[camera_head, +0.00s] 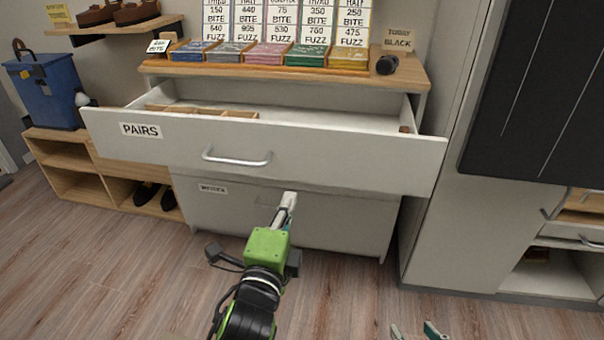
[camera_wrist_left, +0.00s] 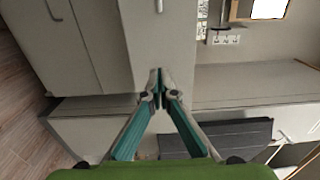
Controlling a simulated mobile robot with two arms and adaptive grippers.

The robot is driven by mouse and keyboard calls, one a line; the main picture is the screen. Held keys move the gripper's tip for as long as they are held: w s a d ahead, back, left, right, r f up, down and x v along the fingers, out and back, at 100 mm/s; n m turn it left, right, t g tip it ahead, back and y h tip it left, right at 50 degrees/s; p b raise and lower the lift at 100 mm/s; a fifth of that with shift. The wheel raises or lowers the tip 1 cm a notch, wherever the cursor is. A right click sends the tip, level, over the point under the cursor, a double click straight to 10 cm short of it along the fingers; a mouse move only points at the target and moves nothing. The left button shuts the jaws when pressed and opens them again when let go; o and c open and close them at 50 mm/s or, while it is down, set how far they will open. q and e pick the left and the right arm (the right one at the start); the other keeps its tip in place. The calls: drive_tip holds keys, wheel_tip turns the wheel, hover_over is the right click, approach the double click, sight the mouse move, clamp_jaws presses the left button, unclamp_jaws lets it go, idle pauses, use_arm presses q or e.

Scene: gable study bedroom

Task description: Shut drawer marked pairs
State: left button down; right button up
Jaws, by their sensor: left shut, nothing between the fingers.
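The white drawer marked PAIRS (camera_head: 330,160) stands pulled out of the cabinet in the head view, its inside showing from above. Its label (camera_head: 141,130) is at the left of the front, and its silver bar handle (camera_head: 237,158) is near the middle. My left gripper (camera_head: 289,198) is shut and empty, just below the drawer front's lower edge in the picture; I cannot tell if it touches anything. Its closed fingers also show in the left wrist view (camera_wrist_left: 160,88). My right gripper (camera_head: 416,331) shows only two separated fingertips at the bottom edge, open.
A wooden divider (camera_head: 205,111) lies inside the drawer. Below is a closed lower drawer (camera_head: 330,220) with a small label. Colored card trays (camera_head: 268,54) and a black roll (camera_head: 387,64) are on the cabinet top. A tall cabinet (camera_head: 450,220) stands at right. Wood floor is clear in front.

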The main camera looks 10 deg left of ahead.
use_arm(q)
drive_tip(key=b, duration=0.2)
approach(304, 159)
drive_tip(key=w, duration=0.1)
drive_tip(key=w+b, duration=0.1)
drive_tip(key=w, duration=0.4)
drive_tip(key=shift+w+d, duration=0.1)
drive_tip(key=shift+w, duration=0.4)
use_arm(e)
drive_tip(key=w+a+r+t+y, duration=0.1)
drive_tip(key=r+t, duration=0.3)
drive_tip(key=r, duration=0.4)
drive_tip(key=w+a+r+t+y, duration=0.1)
drive_tip(key=w+r+t, duration=0.3)
drive_tip(key=r, duration=0.4)
drive_tip(key=shift+w+a+r+t+y, duration=0.2)
drive_tip(key=shift+a+t+y, duration=0.25)
drive_tip(key=shift+a, duration=0.35)
drive_tip(key=shift+f, duration=0.1)
